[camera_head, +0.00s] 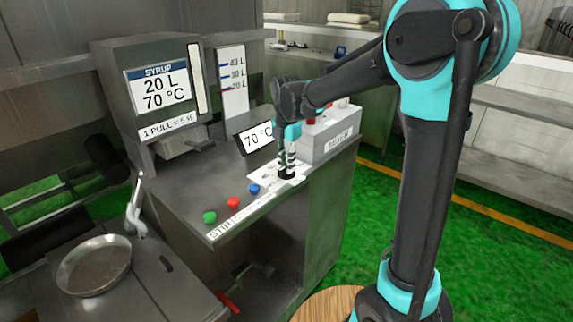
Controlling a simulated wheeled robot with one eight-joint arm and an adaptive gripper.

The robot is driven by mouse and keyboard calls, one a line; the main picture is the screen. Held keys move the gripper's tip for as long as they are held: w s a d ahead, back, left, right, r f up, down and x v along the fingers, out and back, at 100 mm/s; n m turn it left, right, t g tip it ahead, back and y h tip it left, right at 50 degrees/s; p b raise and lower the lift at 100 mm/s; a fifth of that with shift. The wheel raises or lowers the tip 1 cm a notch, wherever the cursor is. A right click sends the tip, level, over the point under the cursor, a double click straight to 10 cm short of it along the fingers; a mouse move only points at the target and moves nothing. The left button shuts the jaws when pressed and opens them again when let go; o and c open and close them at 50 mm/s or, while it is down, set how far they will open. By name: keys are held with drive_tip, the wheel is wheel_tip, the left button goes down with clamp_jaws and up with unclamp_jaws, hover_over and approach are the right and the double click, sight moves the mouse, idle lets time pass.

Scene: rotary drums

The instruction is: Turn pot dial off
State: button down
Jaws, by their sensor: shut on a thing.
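My gripper (287,172) reaches down onto a white panel (264,176) near the front edge of the steel counter. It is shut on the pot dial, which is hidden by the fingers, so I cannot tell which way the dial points. A small tilted display (258,137) reading 70 °C stands just behind and left of the gripper.
Blue (254,189), red (233,202) and green (209,217) buttons line the counter's front edge to the left. A grey box (330,138) stands close on the right. A syrup dispenser (150,90) stands at the back left, and a round pan (94,265) lies at the front left.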

drive_tip(key=c, duration=1.5)
unclamp_jaws()
wheel_tip(320, 180, up, 12)
drive_tip(key=shift+d, duration=0.1)
drive_tip(key=s+d+f+m+t, duration=0.1)
drive_tip(key=s+d+f+m, duration=0.5)
drive_tip(key=d+f+m, duration=0.1)
drive_tip(key=s+d+f+m+t, duration=0.1)
drive_tip(key=s+d+f+m, duration=0.5)
drive_tip(key=m, duration=0.6)
drive_tip(key=s+d+f+m+t, duration=0.2)
drive_tip(key=s+d+f+m, duration=0.5)
drive_tip(key=d+f+m, duration=0.2)
drive_tip(key=shift+d+f+m, duration=0.3)
drive_tip(key=shift+d+f, duration=0.4)
drive_tip(key=shift+f, duration=0.1)
